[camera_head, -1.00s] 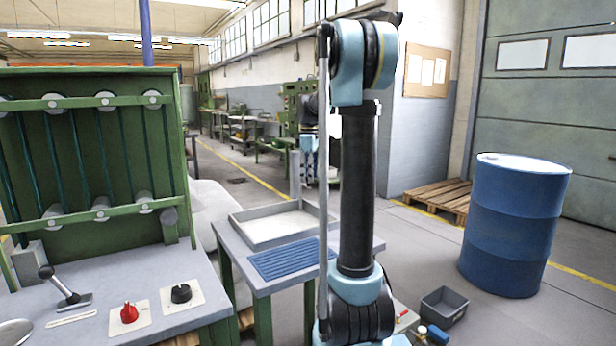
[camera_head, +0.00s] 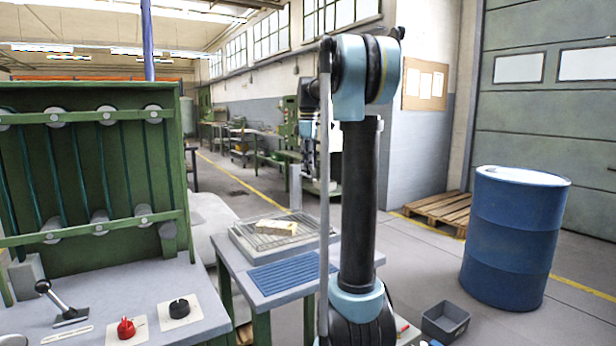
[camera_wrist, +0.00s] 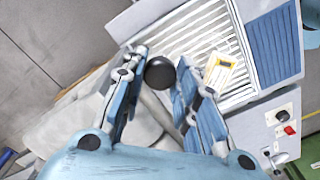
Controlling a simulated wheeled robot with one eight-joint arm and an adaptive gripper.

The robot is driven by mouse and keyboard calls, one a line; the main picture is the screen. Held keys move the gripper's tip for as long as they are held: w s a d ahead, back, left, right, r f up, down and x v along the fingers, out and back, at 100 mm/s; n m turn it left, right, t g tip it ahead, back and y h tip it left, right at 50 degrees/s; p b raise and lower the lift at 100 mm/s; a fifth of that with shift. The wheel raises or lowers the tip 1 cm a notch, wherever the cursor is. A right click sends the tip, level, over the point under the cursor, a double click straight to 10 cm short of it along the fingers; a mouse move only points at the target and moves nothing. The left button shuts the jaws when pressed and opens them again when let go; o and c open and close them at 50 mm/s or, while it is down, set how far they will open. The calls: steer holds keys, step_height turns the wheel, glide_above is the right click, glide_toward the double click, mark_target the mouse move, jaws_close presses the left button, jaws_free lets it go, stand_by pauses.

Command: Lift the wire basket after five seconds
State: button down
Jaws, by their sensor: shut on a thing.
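The wire basket (camera_head: 268,240) shows as a wire grid at the top of the shallow grey tray (camera_head: 245,256) on the green-legged table. A pale yellow block (camera_head: 277,227) lies in it. In the wrist view the basket (camera_wrist: 190,40) is at upper centre and the block (camera_wrist: 219,72) is right of my gripper (camera_wrist: 160,72). My gripper's blue fingers are closed in on a round black knob (camera_wrist: 159,72), which sits between the fingertips beside the basket. Whether the knob is joined to the basket is hidden. A grey post (camera_head: 295,187) stands behind the tray.
A blue ribbed mat (camera_head: 290,272) lies in front of the tray. A green machine with a lever (camera_head: 55,303), red knob (camera_head: 126,328) and black knob (camera_head: 179,308) stands left. A blue drum (camera_head: 515,235), pallet (camera_head: 438,208) and grey bin (camera_head: 445,320) are on the floor at right.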

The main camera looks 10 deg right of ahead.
steer(key=shift+w+r, duration=0.15)
steer(key=shift+r, duration=0.25)
steer(key=c, duration=1.2)
jaws_free()
steer(key=shift+f, duration=0.1)
step_height(320, 180, up, 12)
